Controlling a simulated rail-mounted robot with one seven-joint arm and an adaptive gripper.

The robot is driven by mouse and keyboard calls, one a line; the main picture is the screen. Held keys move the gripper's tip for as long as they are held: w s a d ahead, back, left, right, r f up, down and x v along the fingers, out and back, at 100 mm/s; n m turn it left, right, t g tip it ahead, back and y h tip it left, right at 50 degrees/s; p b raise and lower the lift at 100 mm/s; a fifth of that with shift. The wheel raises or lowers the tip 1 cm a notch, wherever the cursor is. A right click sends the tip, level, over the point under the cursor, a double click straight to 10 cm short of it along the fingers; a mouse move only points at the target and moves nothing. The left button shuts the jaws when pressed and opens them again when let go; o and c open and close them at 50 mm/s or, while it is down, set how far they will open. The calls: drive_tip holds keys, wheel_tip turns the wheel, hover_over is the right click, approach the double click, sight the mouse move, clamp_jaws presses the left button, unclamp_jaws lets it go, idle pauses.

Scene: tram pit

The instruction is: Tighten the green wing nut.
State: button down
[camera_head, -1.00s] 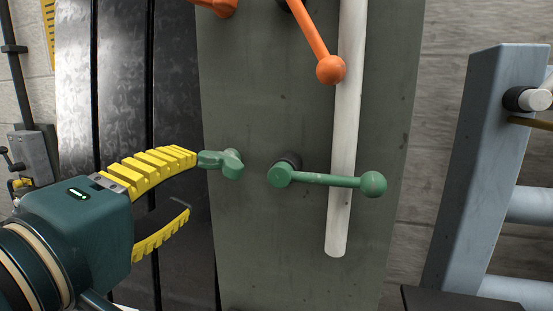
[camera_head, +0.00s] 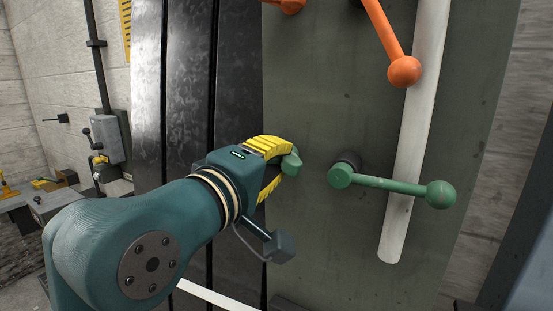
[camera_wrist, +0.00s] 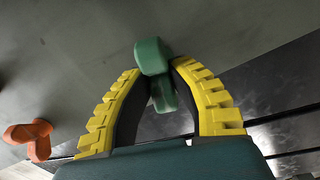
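The green wing nut (camera_head: 292,160) sits on the grey-green panel (camera_head: 315,75), left of the green lever. My gripper (camera_head: 283,166) reaches it from the left, with one yellow finger above and one below. In the wrist view, the green wing nut (camera_wrist: 153,57) stands between the two fingertips of my gripper (camera_wrist: 157,72). The fingers close in against both sides of its wing. The nut's base and thread are hidden.
A green lever with a ball end (camera_head: 440,194) sticks out close to the right of the nut. An orange lever (camera_head: 404,71) hangs above, and an orange wing nut (camera_wrist: 38,138) shows in the wrist view. A white pipe (camera_head: 408,160) runs behind the levers.

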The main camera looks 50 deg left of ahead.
drive_tip(key=shift+m, duration=0.3)
drive_tip(key=m+p, duration=0.1)
drive_tip(key=m, duration=0.9)
drive_tip(key=shift+d+m, duration=0.1)
drive_tip(key=shift+m, duration=0.2)
drive_tip(key=shift+w+m, duration=0.1)
drive_tip(key=shift+m, duration=1.9)
drive_tip(key=c, duration=1)
unclamp_jaws()
drive_tip(key=shift+o, duration=0.4)
drive_tip(key=shift+r, duration=0.1)
